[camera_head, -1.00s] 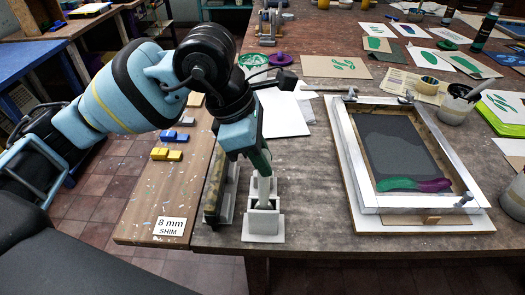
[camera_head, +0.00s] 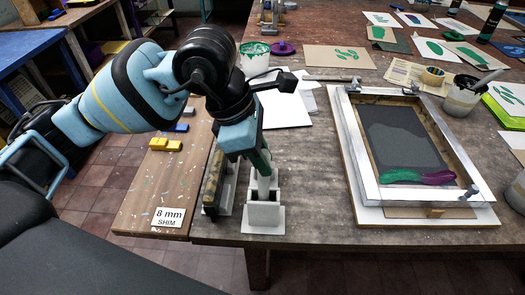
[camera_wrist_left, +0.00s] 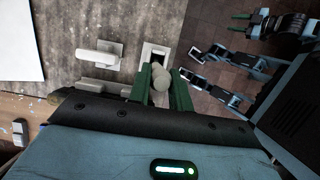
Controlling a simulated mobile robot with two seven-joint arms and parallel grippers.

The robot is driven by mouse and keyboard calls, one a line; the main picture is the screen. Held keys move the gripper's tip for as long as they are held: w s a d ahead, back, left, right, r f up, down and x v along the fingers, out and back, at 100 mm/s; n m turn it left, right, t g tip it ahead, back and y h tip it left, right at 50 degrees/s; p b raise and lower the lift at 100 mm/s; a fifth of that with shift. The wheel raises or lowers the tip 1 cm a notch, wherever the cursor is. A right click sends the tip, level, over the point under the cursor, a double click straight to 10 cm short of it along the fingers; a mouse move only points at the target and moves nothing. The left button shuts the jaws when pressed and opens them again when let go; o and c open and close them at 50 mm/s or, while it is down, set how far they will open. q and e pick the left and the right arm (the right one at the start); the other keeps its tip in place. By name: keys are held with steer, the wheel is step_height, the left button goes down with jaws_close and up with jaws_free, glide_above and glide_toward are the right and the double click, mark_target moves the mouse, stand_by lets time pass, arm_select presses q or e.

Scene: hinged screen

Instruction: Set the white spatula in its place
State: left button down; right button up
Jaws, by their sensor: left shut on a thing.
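The white spatula (camera_wrist_left: 159,79) is between the green fingers of my left gripper (camera_wrist_left: 166,92), which is shut on its pale round handle. In the head view my left gripper (camera_head: 262,160) is above a white holder (camera_head: 264,217) at the table's front edge, with the spatula (camera_head: 264,186) pointing down over it. The holder's dark opening (camera_wrist_left: 155,57) shows just beyond the spatula in the wrist view. Whether the spatula's lower end is inside the opening is hidden. My right gripper (camera_wrist_left: 239,23) shows small in the wrist view, its green fingers apart.
A second pale holder (camera_wrist_left: 100,56) stands beside the first. A hinged screen frame (camera_head: 400,145) lies right. Table between holder and frame is clear.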

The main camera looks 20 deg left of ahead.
arm_select(q)
steer(key=c, duration=1.2)
jaws_free()
arm_select(e)
steer(key=shift+d, duration=0.15)
arm_select(q)
steer(key=shift+v, duration=3.95)
arm_select(e)
steer(key=shift+w+a+r, duration=0.3)
steer(key=shift+w, duration=0.05)
arm_select(q)
steer(key=shift+f, duration=0.1)
arm_select(e)
steer(key=shift+d, duration=0.1)
